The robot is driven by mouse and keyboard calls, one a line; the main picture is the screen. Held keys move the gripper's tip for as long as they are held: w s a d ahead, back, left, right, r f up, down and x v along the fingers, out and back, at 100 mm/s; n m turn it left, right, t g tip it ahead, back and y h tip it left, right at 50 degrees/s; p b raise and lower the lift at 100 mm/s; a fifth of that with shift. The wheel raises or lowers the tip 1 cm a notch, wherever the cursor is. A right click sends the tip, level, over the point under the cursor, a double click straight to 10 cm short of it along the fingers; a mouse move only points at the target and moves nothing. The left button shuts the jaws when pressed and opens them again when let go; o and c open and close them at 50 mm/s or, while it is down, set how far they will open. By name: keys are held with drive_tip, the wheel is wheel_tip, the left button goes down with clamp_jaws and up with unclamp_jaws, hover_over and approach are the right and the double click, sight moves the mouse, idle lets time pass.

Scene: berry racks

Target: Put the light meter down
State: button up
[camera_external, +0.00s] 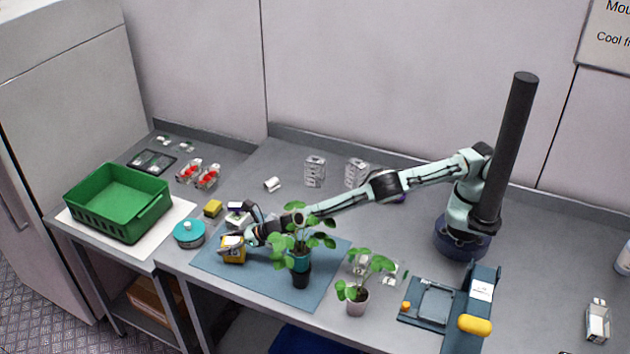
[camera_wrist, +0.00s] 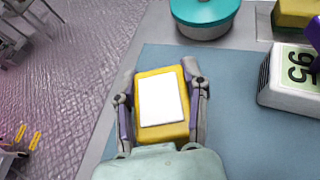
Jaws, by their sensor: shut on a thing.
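The light meter, taken to be the yellow block with a white face (camera_wrist: 163,100), is held between the two fingers of my gripper (camera_wrist: 158,78). In the external view the yellow block (camera_external: 234,257) is at the left end of the blue mat (camera_external: 212,263), with my gripper (camera_external: 236,246) around it. My gripper is shut on it, with a finger on each side. The white face points towards the wrist camera. I cannot tell whether its underside touches the mat.
A white device with a "95" display (camera_wrist: 292,78) stands right of my gripper. A teal-lidded round tin (camera_external: 189,233) and a small yellow block (camera_external: 213,208) stand beyond the mat. Potted plants (camera_external: 301,262) stand by my forearm. A green crate (camera_external: 118,203) is at left.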

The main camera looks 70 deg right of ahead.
drive_tip(key=shift+f, duration=0.15)
drive_tip(key=o, duration=1.2)
drive_tip(key=v, duration=1.2)
drive_tip(key=shift+d, duration=0.15)
